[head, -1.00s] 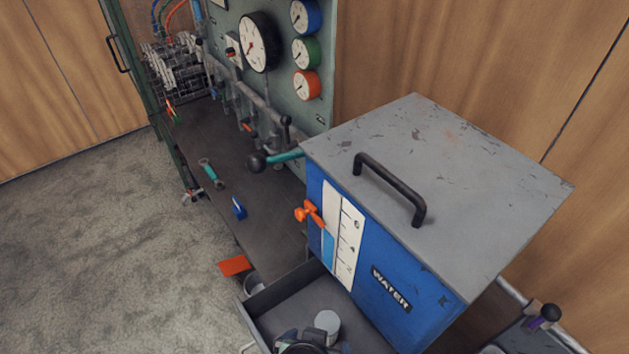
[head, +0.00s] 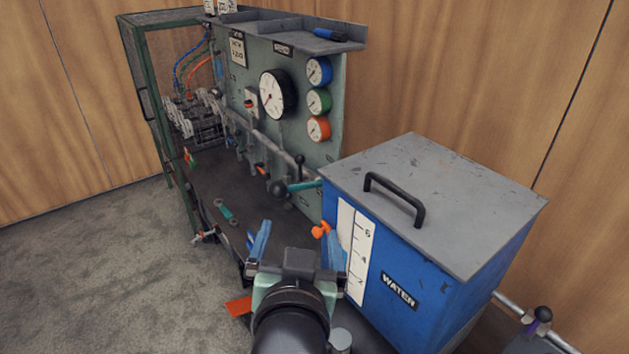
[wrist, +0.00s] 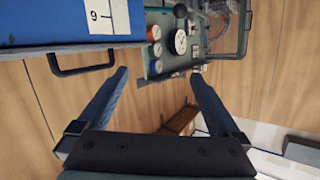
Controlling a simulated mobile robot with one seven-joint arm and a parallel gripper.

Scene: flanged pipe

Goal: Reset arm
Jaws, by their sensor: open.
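My gripper (head: 298,238) is in the lower middle of the head view, in front of the blue water tank (head: 395,275) and the bench. Its two blue fingers are spread apart with nothing between them. The wrist view also shows my gripper (wrist: 159,73) open and empty. That view is turned, with the tank (wrist: 50,20) at upper left and the gauge panel (wrist: 172,25) beyond the fingertips. My arm hides part of the bench's near end.
The dark bench (head: 195,180) carries a teal-ended tool (head: 226,212). An orange valve handle (head: 321,230) sticks out from the tank beside my right finger. A red plate (head: 238,306) is at lower left of my gripper. Carpet (head: 95,270) at left is clear.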

